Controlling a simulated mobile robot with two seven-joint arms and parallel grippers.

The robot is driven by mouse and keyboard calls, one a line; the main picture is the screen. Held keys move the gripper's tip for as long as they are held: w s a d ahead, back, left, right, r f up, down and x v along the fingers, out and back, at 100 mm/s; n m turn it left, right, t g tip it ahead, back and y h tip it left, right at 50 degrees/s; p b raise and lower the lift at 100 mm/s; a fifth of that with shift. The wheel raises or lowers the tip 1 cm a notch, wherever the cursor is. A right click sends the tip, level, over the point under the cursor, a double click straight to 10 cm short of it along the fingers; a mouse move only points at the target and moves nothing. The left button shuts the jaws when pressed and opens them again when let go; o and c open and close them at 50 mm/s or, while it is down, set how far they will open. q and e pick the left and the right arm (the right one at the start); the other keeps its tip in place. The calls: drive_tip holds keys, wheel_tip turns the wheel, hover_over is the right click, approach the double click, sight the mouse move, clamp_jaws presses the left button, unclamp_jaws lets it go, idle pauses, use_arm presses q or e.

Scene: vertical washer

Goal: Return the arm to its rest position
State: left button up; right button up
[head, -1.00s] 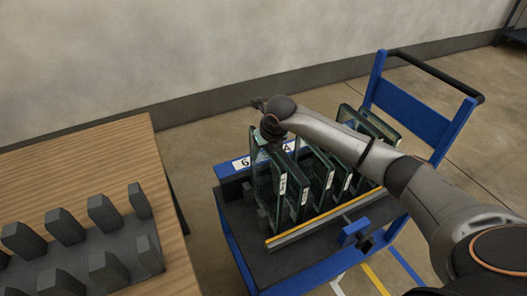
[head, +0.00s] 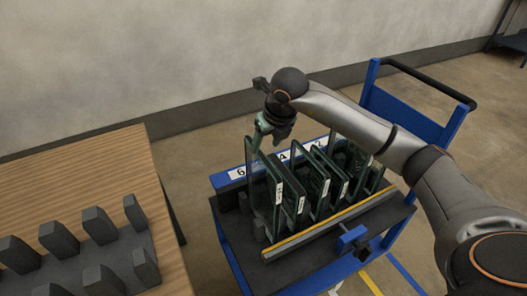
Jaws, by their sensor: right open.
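My right arm (head: 355,125) reaches in from the right over the blue cart. Its right gripper (head: 258,142) points down at the left end of the row of glass panes. The fingers are small and partly merge with the dark green glass behind, but the jaws look open. I cannot tell whether the fingertips touch the nearest glass pane (head: 261,185) or are just above it. The left gripper is out of view.
Several glass panes with white labels stand upright in the blue cart (head: 300,268), which has a black handle (head: 425,84). A wooden table (head: 75,170) with a grey slotted rack (head: 70,272) is at the left. A wall runs behind; floor is free between table and cart.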

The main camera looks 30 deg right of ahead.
drive_tip(key=shift+s+r, duration=0.25)
drive_tip(key=shift+r, duration=0.3)
